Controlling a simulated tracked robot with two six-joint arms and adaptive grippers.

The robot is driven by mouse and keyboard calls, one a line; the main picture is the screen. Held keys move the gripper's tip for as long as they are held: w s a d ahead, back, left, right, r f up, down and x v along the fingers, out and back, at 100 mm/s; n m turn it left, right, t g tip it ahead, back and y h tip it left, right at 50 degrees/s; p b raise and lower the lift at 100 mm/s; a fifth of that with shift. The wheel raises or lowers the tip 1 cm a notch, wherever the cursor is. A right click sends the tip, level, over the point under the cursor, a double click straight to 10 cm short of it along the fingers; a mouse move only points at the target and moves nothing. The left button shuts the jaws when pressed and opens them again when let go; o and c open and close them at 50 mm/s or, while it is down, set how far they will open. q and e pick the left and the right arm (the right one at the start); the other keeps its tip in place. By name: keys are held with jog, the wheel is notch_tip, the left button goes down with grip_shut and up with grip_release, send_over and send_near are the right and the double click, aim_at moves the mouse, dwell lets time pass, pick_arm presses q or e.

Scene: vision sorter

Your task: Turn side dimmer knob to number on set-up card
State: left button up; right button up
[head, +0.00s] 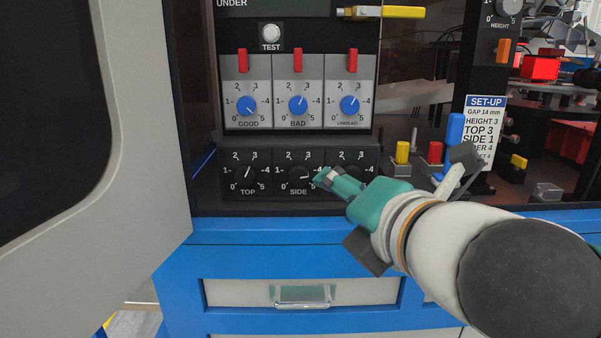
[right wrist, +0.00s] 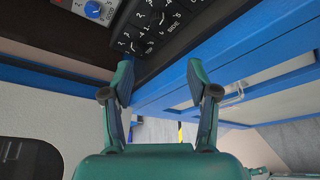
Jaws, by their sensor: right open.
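The black SIDE dimmer knob (head: 299,175) sits in the lower dial panel, its white mark pointing right, between 4 and 5. In the right wrist view the SIDE knob (right wrist: 160,17) shows at the top, small and tilted. The set-up card (head: 485,130) at right reads SIDE 1 and TOP 3; my right arm partly covers its lower lines. My right gripper (head: 328,178) is just right of the SIDE knob and hides part of the third dial. In the right wrist view its fingers (right wrist: 160,72) are apart with nothing between them. My left gripper is out of view.
The TOP knob (head: 246,175) is left of SIDE. Blue knobs for GOOD (head: 247,105) and BAD (head: 298,105) sit above, under red switches. A grey door (head: 150,215) stands open at left. A blue drawer cabinet (head: 230,262) lies below. Yellow, red and blue levers stand at right.

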aim_at(299, 178)
jog(key=x, duration=1.6)
jog(key=shift+w+a+b, duration=0.2)
jog(key=shift+b, duration=0.2)
jog(key=c, duration=1.1)
jog(key=shift+a, duration=0.1)
grip_shut()
jog(key=shift+r+n+h+p, duration=0.25)
jog(key=shift+n+p, duration=0.25)
jog(key=shift+p, duration=0.65)
jog(key=n+h+p, duration=0.1)
jog(key=n+p, duration=0.1)
jog(key=p, duration=0.1)
jog(key=shift+g+p, duration=0.4)
jog(key=shift+f+n+h+p, duration=0.15)
jog(key=shift+n+h+p, duration=0.8)
jog(key=shift+p, duration=0.4)
